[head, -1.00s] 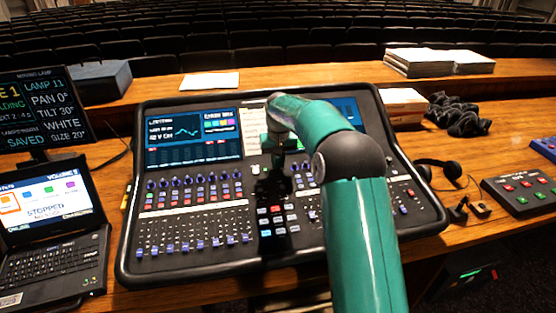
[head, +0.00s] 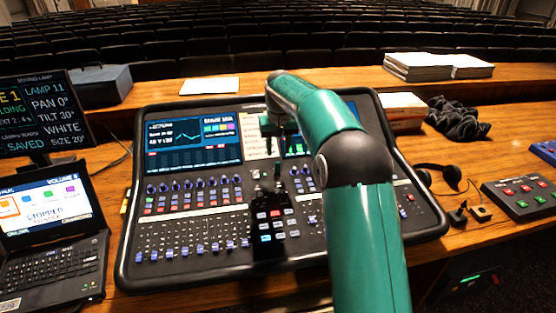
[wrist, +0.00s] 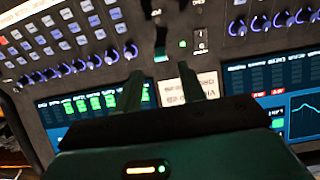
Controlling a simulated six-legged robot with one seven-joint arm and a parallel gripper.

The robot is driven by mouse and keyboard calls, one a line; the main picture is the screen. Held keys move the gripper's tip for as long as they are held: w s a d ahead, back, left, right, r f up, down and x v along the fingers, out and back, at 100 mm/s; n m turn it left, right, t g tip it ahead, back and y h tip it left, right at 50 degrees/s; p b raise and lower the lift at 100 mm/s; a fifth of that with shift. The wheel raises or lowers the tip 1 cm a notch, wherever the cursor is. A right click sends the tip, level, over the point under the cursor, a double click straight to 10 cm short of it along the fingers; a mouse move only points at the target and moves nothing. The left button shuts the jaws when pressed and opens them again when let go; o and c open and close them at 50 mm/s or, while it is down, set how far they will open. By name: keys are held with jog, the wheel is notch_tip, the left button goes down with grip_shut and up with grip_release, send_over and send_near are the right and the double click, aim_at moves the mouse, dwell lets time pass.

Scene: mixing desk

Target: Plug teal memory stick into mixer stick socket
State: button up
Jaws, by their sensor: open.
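The mixer (head: 190,205) is a large black console with screens, knobs and faders, lying on the wooden desk. My gripper (head: 268,148) is above its middle, pointing down at the panel. In the wrist view my gripper (wrist: 161,73) is open, with its two dark fingers apart and nothing clasped between them. A small teal piece (wrist: 161,57), which looks like the memory stick, shows on the panel just beyond the fingertips, beside a small green light (wrist: 182,44). A dark shadow covers the spot. I cannot tell how deep the stick sits, and the socket itself is hidden.
A laptop (head: 50,235) and a monitor (head: 45,110) stand at the left. Headphones (head: 440,172) and a button box (head: 525,195) lie at the right. Paper stacks (head: 437,66) and a dark cloth-like heap (head: 457,118) are behind at the right.

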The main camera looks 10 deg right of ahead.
jog(key=r, duration=0.5)
jog(key=shift+s+r, duration=0.3)
jog(key=shift+r, duration=0.1)
jog(key=s+a+r+t, duration=0.1)
jog(key=s+r, duration=0.3)
jog(key=s, duration=0.6)
jog(key=s+r+t, duration=0.1)
jog(key=s+r, duration=0.4)
jog(key=s, duration=0.5)
jog(key=s+f+t, duration=0.1)
jog(key=s+f, duration=0.3)
jog(key=s, duration=0.7)
jog(key=s+f+t, duration=0.1)
jog(key=s+f, duration=0.4)
jog(key=s, duration=0.5)
jog(key=shift+s+d, duration=0.4)
